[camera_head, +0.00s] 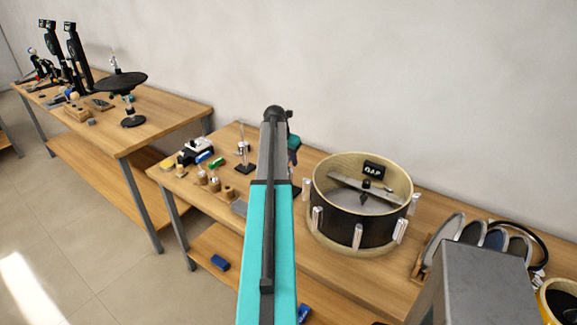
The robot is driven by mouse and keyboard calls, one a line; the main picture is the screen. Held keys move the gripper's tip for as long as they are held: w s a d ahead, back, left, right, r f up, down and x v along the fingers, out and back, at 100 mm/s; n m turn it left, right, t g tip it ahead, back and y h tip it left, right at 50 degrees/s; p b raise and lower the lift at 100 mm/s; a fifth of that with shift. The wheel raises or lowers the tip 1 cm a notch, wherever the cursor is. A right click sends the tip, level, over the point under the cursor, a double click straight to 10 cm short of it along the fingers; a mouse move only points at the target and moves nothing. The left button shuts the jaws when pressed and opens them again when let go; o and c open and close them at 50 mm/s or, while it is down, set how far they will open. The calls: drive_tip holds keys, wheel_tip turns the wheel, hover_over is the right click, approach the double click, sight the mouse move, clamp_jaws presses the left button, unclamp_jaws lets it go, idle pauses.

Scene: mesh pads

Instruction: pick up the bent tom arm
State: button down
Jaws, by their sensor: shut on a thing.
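My teal and grey arm reaches up the middle of the view and covers much of what lies beyond it. Only a small part of my gripper (292,153) shows, just right of the arm's far end and above the table. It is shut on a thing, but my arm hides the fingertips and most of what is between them. I cannot pick out the bent tom arm for certain anywhere in view.
A drum shell (330,222) stands on the wooden table (283,262), right of my arm. Left of the arm are a small stand (243,155), wooden pieces (214,184) and coloured blocks. A rack of discs (446,240) stands at right. Another bench (165,117) holds pedals and a cymbal pad.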

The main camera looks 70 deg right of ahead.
drive_tip(key=shift+r, duration=0.1)
drive_tip(key=shift+r+b, duration=1.6)
drive_tip(key=shift+r, duration=3.25)
drive_tip(key=shift+r, duration=0.15)
drive_tip(key=shift+r+p, duration=1.9)
drive_tip(key=shift+r, duration=0.8)
